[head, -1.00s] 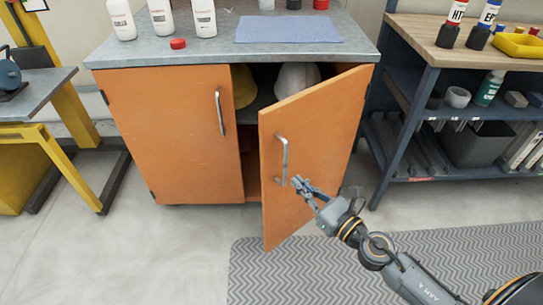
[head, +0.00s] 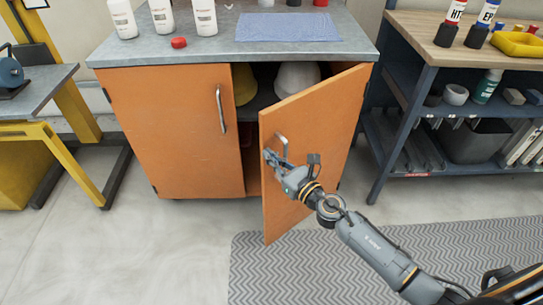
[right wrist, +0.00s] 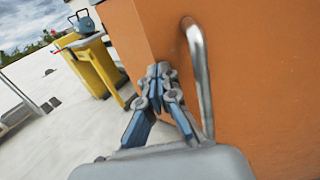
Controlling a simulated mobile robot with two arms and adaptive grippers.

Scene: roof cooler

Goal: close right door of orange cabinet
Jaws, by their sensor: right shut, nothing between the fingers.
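The orange cabinet (head: 165,130) stands under a grey top. Its right door (head: 330,108) is swung part way open toward me, hinged on the right. The door has a silver bar handle (head: 282,140). My right gripper (head: 269,154) is at the door's front face by the handle, shut and empty. In the right wrist view, the shut fingers (right wrist: 158,75) are beside the handle (right wrist: 199,75), on its left, close to the orange door (right wrist: 260,80). Whether they touch the door I cannot tell. The left door is closed. My left gripper does not show.
Inside the cabinet are a yellow helmet (head: 244,84) and a white helmet (head: 297,77). A shelf bench (head: 440,50) stands at the right and a yellow-legged table (head: 45,85) at the left. A grey zigzag mat (head: 400,240) lies on the floor.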

